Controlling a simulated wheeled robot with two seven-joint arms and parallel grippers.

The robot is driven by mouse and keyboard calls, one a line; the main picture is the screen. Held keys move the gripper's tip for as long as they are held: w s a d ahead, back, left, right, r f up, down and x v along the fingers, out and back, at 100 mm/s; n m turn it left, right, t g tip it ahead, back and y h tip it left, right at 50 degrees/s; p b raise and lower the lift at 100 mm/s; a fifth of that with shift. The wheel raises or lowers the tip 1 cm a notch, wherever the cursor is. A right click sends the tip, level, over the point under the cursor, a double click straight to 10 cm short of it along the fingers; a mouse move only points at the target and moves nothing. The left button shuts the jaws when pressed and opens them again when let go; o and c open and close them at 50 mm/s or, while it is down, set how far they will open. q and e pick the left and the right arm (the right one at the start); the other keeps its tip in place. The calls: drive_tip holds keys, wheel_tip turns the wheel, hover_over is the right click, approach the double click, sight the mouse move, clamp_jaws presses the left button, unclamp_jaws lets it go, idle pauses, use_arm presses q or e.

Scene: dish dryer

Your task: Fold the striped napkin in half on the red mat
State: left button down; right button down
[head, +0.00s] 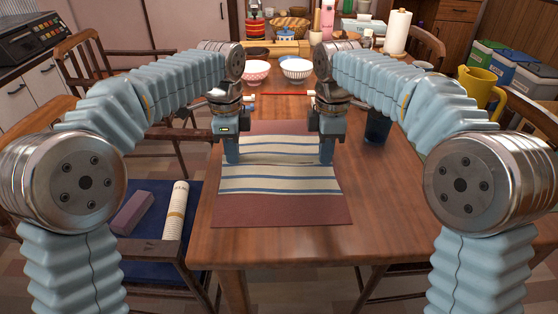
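The striped napkin (280,178), cream with blue stripes, lies on the red mat (282,213). Bare mat shows in front of it and behind it. The napkin's far part, between my grippers, looks slightly rumpled. My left gripper (232,160) points down at the napkin's left edge, towards its far side. My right gripper (326,160) points down at the right edge, about level with the left one. Both fingertips are at or very near the cloth. The finger gaps do not show, so I cannot tell whether either holds cloth.
A dark blue cup (377,128) stands right of my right gripper. Two bowls, one pinkish (255,71) and one white (296,69), stand behind. A yellow pitcher (480,86) is at the right. The wooden table (375,205) is clear right of the mat.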

drive_tip(key=shift+r, duration=0.1)
